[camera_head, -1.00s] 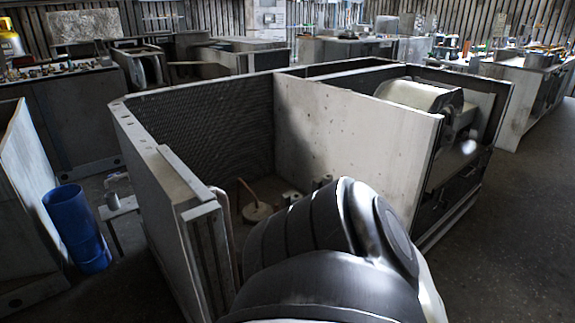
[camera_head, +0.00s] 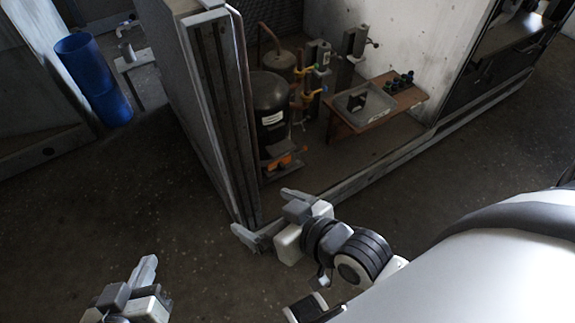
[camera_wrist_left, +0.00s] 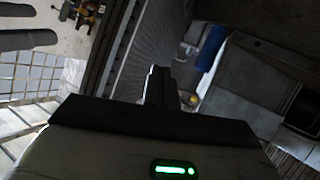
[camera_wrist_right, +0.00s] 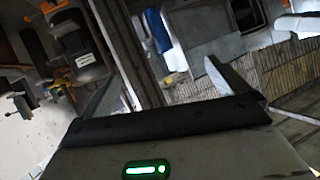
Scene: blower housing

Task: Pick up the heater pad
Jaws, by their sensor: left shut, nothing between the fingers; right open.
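I cannot make out with certainty which thing is the heater pad. An orange piece (camera_head: 283,161) lies at the foot of the black compressor (camera_head: 271,110) inside the housing; it also shows in the right wrist view (camera_wrist_right: 86,60). A grey tray (camera_head: 378,112) with a dark block in it sits on a wooden board to the right. My right gripper (camera_head: 262,212) is open and empty in front of the housing's front edge, its fingers spread wide in the right wrist view (camera_wrist_right: 157,85). My left gripper (camera_head: 148,264) is shut and empty, low at the left; its fingers meet in the left wrist view (camera_wrist_left: 163,85).
The tall housing panel (camera_head: 212,120) and the low front rail (camera_head: 350,184) bound the compartment. Valves and pipes (camera_head: 310,85) stand beside the compressor. A blue bin (camera_head: 93,80) stands at the upper left. The floor (camera_head: 90,200) left of the housing is clear.

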